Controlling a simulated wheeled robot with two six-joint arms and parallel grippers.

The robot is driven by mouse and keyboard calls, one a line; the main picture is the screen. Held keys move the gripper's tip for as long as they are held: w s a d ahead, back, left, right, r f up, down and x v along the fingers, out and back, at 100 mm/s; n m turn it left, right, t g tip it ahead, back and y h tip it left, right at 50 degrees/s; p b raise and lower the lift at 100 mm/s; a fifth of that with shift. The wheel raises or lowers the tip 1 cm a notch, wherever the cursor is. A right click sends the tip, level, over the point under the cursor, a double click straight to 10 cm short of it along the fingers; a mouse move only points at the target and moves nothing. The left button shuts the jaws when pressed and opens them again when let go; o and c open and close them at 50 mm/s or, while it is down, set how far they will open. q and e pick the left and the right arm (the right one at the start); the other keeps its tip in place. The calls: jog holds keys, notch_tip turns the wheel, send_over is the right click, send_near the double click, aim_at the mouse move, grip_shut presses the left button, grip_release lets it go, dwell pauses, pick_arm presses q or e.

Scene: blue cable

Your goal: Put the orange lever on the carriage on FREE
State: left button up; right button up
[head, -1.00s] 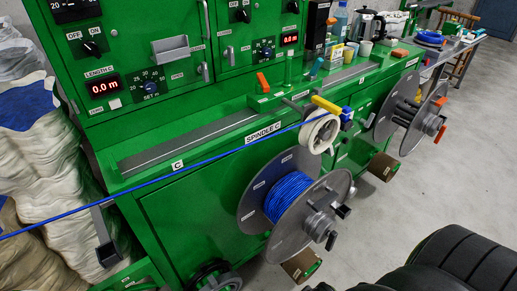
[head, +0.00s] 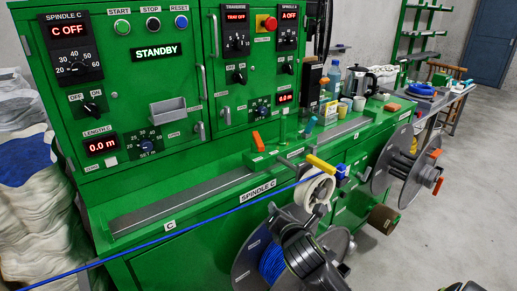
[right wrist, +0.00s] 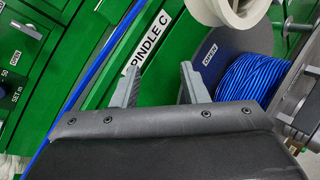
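The orange lever (head: 258,140) stands up from the green carriage (head: 262,158) on the grey rail, in the head view. It leans a little to the left, and the lettering beside it is too small to read. My right gripper is in front of the blue cable spool, below and right of the lever; its dark wrist covers much of the spool in the head view. In the right wrist view its two grey fingers (right wrist: 159,82) are apart with nothing between them. The lever does not show in that view.
The blue cable (head: 215,213) runs slanting along the bench front to a white wheel (head: 308,190) by a yellow lever (head: 320,164). The spool (right wrist: 250,88) is close to my right fingers. Bottles and cups stand farther right. The rail (head: 180,203) left of the carriage is clear.

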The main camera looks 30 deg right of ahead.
jog(key=w+r+n+t+h, duration=0.1)
jog(key=w+r+n+t, duration=0.3)
jog(key=r+n, duration=0.5)
jog(key=m+p, duration=0.1)
send_near(259, 140)
jog(key=shift+g, duration=0.4)
jog(key=x, duration=1)
jog(key=shift+w, duration=0.15)
jog(key=shift+a, duration=0.1)
jog(key=shift+c, duration=0.4)
grip_shut()
